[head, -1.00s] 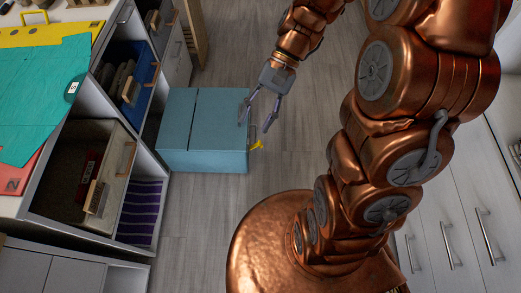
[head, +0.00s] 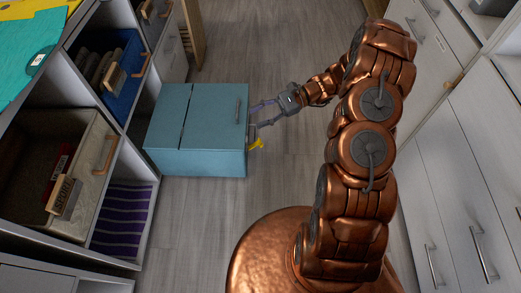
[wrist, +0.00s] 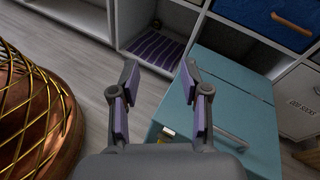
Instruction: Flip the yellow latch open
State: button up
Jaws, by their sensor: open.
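The yellow latch (head: 257,143) sticks out low from the right side of a teal box (head: 170,115) on the floor. In the wrist view a small bit of yellow latch (wrist: 169,131) shows beside the right finger, against the teal box (wrist: 240,90). My gripper (head: 256,115) is open and empty, at the right side of the box, just above the latch in the picture. In the wrist view the two fingers of my gripper (wrist: 159,78) are apart with nothing between them. I cannot tell whether a finger touches the box or latch.
Cubby shelving with fabric bins (head: 88,165) and a purple striped cloth (head: 122,218) stands left of the box. White drawers (head: 440,190) line the right side. The wooden floor (head: 300,170) between is clear.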

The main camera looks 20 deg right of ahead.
jog(key=w+d+f+m+t+y+b, duration=0.1)
jog(key=d+f+m+b, duration=0.1)
jog(key=f, duration=0.4)
jog(key=w+d+f+m+t+b, duration=0.1)
jog(key=d+f+t+b, duration=0.1)
jog(key=f, duration=0.3)
jog(key=m+t+b, duration=0.4)
jog(key=m, duration=0.1)
send_near(261, 144)
jog(key=x, duration=0.3)
jog(key=shift+f+b+x, duration=0.15)
jog(key=shift+b+x, duration=0.35)
jog(key=shift+x, duration=1.3)
jog(key=shift+f+b+x, duration=0.2)
jog(key=shift+b+x, duration=0.25)
jog(key=shift+x, duration=1.3)
grip_shut()
